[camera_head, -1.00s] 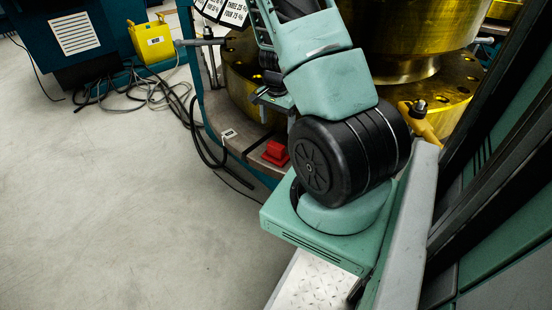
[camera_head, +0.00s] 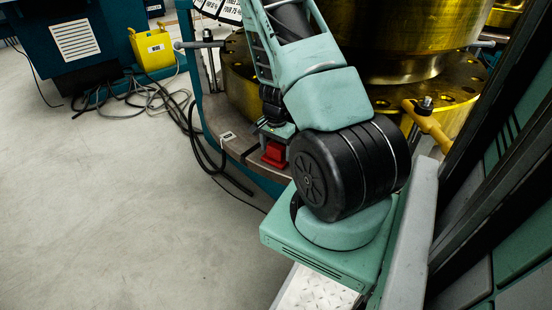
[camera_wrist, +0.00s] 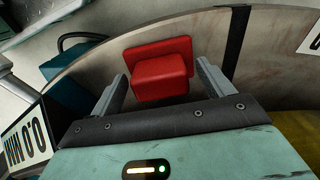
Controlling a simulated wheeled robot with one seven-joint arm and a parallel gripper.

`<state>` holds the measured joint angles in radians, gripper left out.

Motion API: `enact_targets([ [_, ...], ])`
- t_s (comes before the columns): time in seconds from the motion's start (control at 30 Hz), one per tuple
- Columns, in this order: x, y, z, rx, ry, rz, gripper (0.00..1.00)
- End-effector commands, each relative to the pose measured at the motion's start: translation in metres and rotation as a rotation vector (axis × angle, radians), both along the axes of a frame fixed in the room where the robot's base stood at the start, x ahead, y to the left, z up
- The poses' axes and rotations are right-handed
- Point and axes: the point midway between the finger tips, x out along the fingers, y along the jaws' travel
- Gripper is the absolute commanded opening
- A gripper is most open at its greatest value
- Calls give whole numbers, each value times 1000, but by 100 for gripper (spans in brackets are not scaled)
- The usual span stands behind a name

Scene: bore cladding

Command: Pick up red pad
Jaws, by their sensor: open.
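The red pad (camera_wrist: 160,74) is a raised red block on a flat red base. In the wrist view it lies on the brownish ledge (camera_wrist: 270,50), ahead of and between the two fingers of my gripper (camera_wrist: 161,84), which is open. I cannot tell from the wrist view whether the fingers touch its sides. In the head view the red pad (camera_head: 275,154) sits near the ledge's outer edge. My gripper (camera_head: 273,131) is just above it there, its fingers largely hidden.
A large brass-coloured flanged cylinder (camera_head: 395,35) stands behind my arm. A yellow handle (camera_head: 428,125) sticks out at right. Hoses and cables (camera_head: 150,95) lie on the floor near a yellow box (camera_head: 152,48). The grey floor (camera_head: 110,200) at left is clear.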

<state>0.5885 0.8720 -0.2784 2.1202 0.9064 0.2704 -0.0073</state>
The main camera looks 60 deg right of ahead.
Motion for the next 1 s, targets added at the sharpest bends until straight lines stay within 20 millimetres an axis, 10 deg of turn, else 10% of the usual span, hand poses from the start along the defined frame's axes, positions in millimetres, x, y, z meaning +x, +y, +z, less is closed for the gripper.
enact_targets([
  [0.1,0,0,1,0,-1,0,80],
  [0.3,0,0,1,0,-1,0,30],
  [0.73,1,0,11,-1,-2,-1,30],
  [1.0,1,-1,57,-2,-3,2,30],
])
